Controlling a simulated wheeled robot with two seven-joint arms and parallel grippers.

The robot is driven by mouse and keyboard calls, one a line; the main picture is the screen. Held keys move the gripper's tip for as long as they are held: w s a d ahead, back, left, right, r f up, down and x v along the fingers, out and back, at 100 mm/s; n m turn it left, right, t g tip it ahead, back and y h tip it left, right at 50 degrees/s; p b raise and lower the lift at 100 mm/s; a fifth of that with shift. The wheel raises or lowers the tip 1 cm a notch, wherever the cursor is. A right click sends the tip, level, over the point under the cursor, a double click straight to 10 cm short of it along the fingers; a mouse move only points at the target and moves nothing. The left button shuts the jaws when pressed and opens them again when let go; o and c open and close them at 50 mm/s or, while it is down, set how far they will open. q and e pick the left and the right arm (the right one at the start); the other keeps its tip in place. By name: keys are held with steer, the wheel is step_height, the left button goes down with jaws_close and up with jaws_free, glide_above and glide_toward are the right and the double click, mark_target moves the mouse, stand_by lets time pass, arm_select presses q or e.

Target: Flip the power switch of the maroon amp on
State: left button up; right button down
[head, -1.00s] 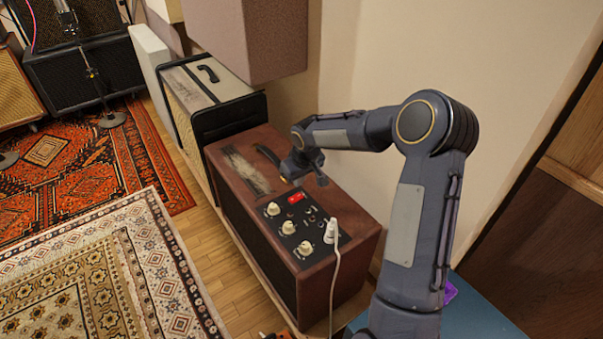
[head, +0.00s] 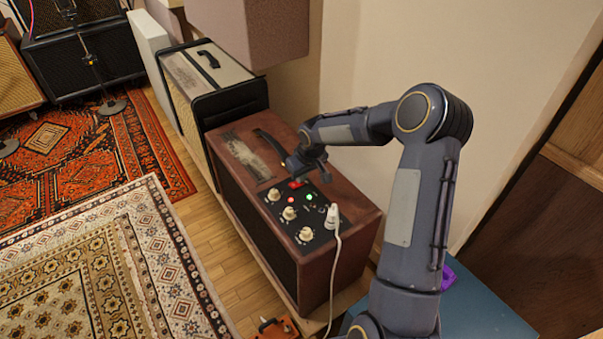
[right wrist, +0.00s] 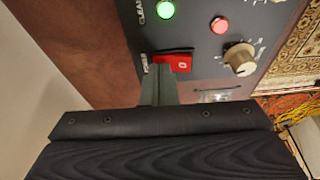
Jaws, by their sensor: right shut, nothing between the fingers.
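The maroon amp (head: 345,200) stands on the floor with its black control panel (head: 325,240) facing up. Its red power switch (head: 297,184) is partly hidden under my right gripper (head: 300,177). In the right wrist view the shut, empty fingers (right wrist: 158,88) are at the red switch (right wrist: 181,63), over its left end and seeming to touch it. A green light (head: 309,198) glows on the panel; it also shows in the right wrist view (right wrist: 166,9), with a red light (right wrist: 220,24) near it. My left gripper is out of view.
A white plug with a cable (head: 333,219) sits in the panel beside several cream knobs (head: 289,213). A black-and-cream amp (head: 208,85) stands behind. A mauve box (head: 262,30) overhangs the back. An orange pedal (head: 277,328) lies in front.

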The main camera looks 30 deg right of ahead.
steer(key=shift+a, duration=0.1)
steer(key=shift+s+a+r, duration=0.1)
steer(key=shift+a+r, duration=0.15)
steer(key=shift+a, duration=0.45)
steer(key=r+p, duration=0.2)
steer(key=r, duration=0.1)
steer(key=r+p, duration=0.1)
steer(key=r, duration=0.1)
steer(key=shift+d+r, duration=0.2)
steer(key=shift+d, duration=0.15)
steer(key=d+p+v, duration=0.1)
steer(key=v, duration=0.7)
steer(key=shift+s+d+r+p, duration=0.15)
steer(key=shift+s+d+p, duration=0.05)
steer(key=shift+d+p, duration=0.2)
steer(key=shift+s, duration=0.1)
